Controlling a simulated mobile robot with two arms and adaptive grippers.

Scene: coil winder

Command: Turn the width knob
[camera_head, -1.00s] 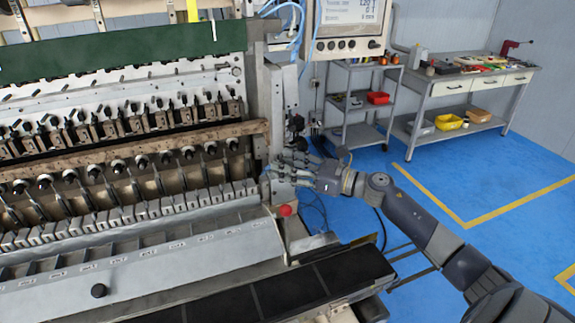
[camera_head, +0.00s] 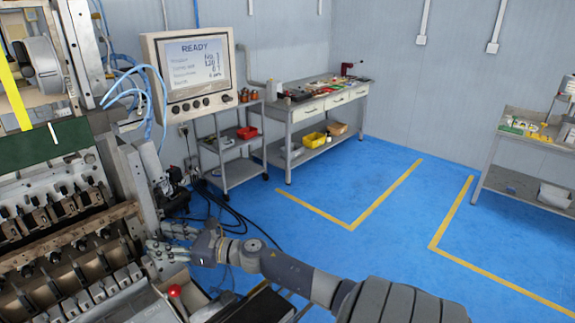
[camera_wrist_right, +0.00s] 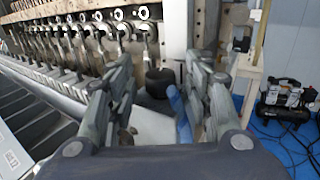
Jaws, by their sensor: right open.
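My right gripper (camera_head: 154,250) is open beside the right end of the winding machine (camera_head: 62,247). Its two fingers also show in the right wrist view (camera_wrist_right: 157,72), spread apart. A dark round knob (camera_wrist_right: 160,83) shows between them there, beyond the palm, and I cannot tell whether they touch it. No label is readable on it. The control panel (camera_head: 190,70) shows "READY" in the head view. It has a row of small knobs (camera_head: 196,104) and a black knob (camera_head: 227,98) at its lower right. Which of these knobs sets the width I cannot tell. My left gripper is not in view.
A red button (camera_head: 174,291) stands on the machine just below my right gripper. Blue hoses hang by the panel. A grey cart (camera_head: 233,170) and a workbench (camera_head: 300,110) stand behind. Another table (camera_head: 540,145) is at the right. The blue floor between is mostly clear.

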